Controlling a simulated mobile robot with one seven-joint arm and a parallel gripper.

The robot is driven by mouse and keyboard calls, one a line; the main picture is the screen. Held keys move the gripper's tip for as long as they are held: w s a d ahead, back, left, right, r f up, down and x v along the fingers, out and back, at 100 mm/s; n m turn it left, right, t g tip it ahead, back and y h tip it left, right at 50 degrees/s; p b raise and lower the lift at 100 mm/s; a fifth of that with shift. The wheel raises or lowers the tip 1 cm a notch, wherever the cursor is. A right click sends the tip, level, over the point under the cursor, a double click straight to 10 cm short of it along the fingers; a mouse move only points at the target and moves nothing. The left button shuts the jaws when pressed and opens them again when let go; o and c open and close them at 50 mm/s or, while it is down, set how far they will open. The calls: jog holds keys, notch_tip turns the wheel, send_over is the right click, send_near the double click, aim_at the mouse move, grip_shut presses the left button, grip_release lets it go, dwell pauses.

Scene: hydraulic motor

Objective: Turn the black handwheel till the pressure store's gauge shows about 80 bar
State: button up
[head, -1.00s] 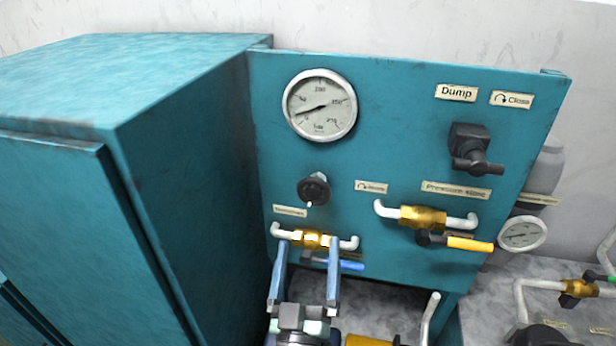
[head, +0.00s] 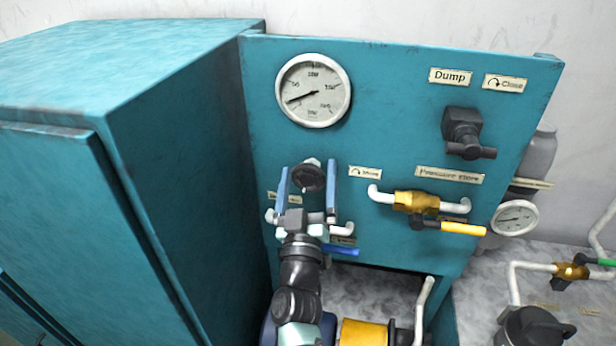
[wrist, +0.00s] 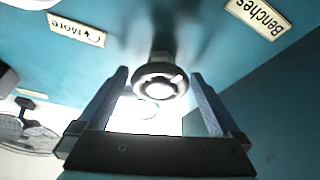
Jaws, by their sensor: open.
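The black handwheel (head: 308,180) is a small round knob on the teal panel, left of a "More" label. My gripper (head: 308,166) is open, with one blue-grey finger on each side of the handwheel. In the wrist view the handwheel (wrist: 160,82) sits between the two fingers (wrist: 159,72), with gaps on both sides. A small white gauge (head: 514,217) is beside the grey cylinder (head: 538,165) at the panel's right edge; its reading is too small to tell. A larger gauge (head: 313,90) is above the handwheel, its needle pointing lower left.
A brass valve with a yellow lever (head: 463,229) is to the right, under the "Pressure store" label (head: 450,175). A black dump handle (head: 467,140) is above it. A blue lever (head: 340,250) is below my gripper. A tall teal cabinet (head: 190,160) stands close on the left.

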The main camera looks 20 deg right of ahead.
jog(key=c, duration=1.2)
jog(key=shift+m, duration=0.5)
jog(key=m+h, duration=0.1)
jog(key=m, duration=0.1)
jog(key=m+g+h, duration=0.1)
jog(key=m, duration=0.1)
jog(key=m+g+h+p, duration=0.1)
jog(key=m, duration=0.2)
jog(key=shift+a+h, duration=0.1)
jog(key=shift+h, duration=0.2)
jog(key=m+g+h, duration=0.1)
jog(key=m, duration=0.1)
jog(key=m+g, duration=0.1)
jog(key=m, duration=0.2)
jog(key=m+g+h, duration=0.1)
jog(key=m, duration=0.2)
jog(key=shift+g+h+p, duration=0.3)
jog(key=shift+m, duration=0.5)
jog(key=o, duration=1.2)
